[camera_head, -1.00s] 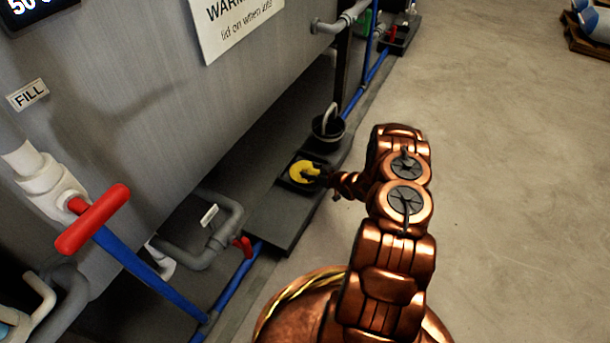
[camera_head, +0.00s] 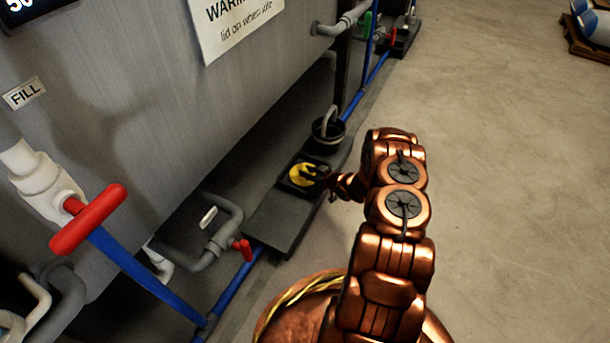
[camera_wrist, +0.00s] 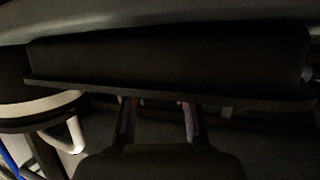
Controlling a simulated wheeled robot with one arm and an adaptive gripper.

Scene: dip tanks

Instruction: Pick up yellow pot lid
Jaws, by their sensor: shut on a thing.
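The yellow pot lid (camera_head: 296,174) sits at a dark square tray (camera_head: 287,187) on the black ledge at the foot of the grey tank. My gripper (camera_head: 314,175) reaches it from the right in the head view and is shut on it. The dark fingers cover the lid's right part. Whether the lid touches the tray or is just above it I cannot tell. In the wrist view both fingers of my gripper (camera_wrist: 157,105) show, apart, in front of a dark slab; the picture is too dark to show the lid's yellow.
Grey pipes (camera_head: 229,222), a red valve handle (camera_head: 88,219) and blue pipes (camera_head: 240,283) line the tank's foot.

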